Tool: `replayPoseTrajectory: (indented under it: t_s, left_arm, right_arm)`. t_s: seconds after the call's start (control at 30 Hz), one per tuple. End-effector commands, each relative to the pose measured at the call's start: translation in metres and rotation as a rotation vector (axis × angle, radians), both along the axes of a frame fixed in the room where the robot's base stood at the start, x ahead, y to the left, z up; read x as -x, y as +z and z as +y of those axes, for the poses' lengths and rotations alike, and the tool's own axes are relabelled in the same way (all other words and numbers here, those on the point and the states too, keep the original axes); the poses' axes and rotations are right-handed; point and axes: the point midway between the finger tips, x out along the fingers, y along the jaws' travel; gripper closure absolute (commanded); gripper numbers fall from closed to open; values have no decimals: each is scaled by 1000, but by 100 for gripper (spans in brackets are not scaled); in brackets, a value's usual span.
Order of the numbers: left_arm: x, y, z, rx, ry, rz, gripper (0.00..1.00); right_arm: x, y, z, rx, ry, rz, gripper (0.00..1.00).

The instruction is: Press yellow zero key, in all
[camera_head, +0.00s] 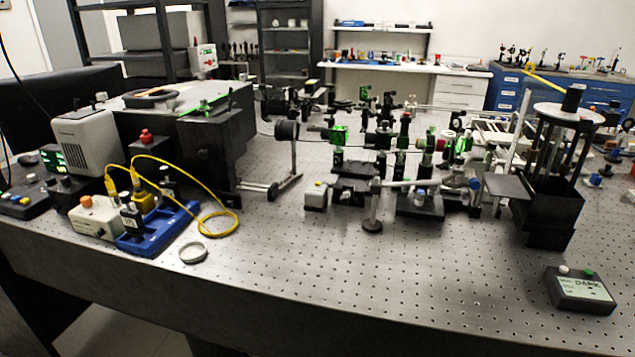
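I cannot make out for certain which part is the yellow zero key. A small dark box (580,290) at the front right has a screen that seems to read "DARK". On its top edge are a pale button (564,270) and a green button (588,273). A white box (95,219) at the left carries an orange-yellow knob (86,201). A small pale box with a dark base (316,195) near the middle has a yellowish spot on top. Neither of my grippers is in view.
A yellow cable (212,190) loops by a blue tray (150,240) at the left, near a metal ring (193,253). Optics crowd the middle of the perforated bench (330,285). A tall black stand (550,205) is at the right. The front middle is clear.

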Motion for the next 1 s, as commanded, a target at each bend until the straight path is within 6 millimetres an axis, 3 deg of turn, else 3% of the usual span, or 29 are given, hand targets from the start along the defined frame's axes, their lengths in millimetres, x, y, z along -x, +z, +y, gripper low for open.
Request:
replayPoseTrajectory:
  t_s: [0.03, 0.17, 1.0]
  left_arm:
    - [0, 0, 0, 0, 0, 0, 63]
    - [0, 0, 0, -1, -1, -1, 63]
    - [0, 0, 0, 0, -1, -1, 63]
  right_arm:
    - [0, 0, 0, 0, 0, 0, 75]
    - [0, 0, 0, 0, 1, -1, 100]
    - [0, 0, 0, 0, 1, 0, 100]
